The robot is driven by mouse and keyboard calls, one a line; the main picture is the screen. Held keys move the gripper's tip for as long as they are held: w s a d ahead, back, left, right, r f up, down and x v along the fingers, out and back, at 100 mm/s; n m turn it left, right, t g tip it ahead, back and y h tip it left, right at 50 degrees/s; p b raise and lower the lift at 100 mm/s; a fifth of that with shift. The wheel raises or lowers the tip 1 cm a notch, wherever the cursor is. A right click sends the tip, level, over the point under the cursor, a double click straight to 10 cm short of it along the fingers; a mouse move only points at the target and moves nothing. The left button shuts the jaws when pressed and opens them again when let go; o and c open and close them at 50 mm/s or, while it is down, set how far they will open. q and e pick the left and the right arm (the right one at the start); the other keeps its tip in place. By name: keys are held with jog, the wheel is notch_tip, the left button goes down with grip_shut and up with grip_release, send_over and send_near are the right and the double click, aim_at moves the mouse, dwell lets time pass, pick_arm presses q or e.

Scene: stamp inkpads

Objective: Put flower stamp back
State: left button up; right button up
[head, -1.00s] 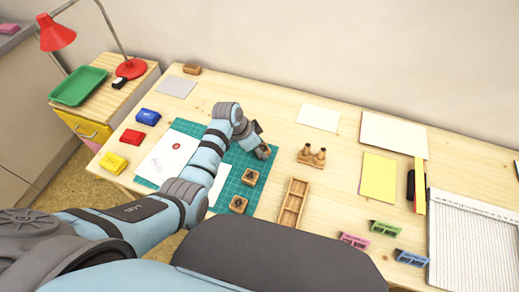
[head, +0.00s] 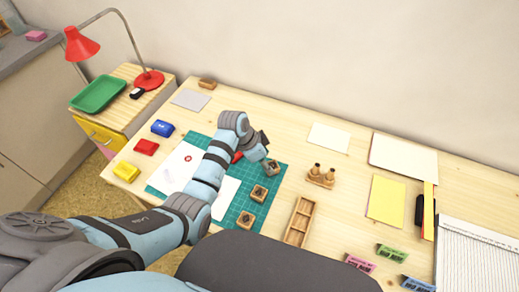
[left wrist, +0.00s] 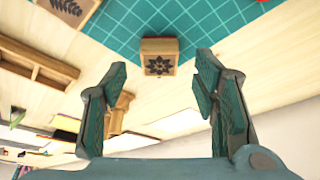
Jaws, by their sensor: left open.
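A small wooden block stamp with a dark flower-like pattern (left wrist: 158,62) rests at the edge of the green cutting mat in the left wrist view. It also shows in the head view (head: 272,168). My left gripper (head: 266,157) is open right by it. In the left wrist view its fingers (left wrist: 160,85) spread to either side below the stamp, with no grip on it. Two similar stamps sit on the mat, one (head: 259,194) nearer and another (head: 245,220) nearest me. A wooden compartment tray (head: 289,238) lies right of the mat. My right gripper is out of view.
A wooden holder with two round-handled pieces (head: 321,177) stands right of the left gripper. Blue (head: 162,128), red (head: 145,147) and yellow (head: 126,171) inkpads line the left side. White paper (head: 178,160) lies on the cutting mat (head: 274,200).

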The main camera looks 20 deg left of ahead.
pick_arm(q)
jog(key=p+v, duration=0.1)
jog(key=v, duration=0.7)
jog(key=shift+r+p, duration=0.15)
jog(key=shift+p, duration=0.2)
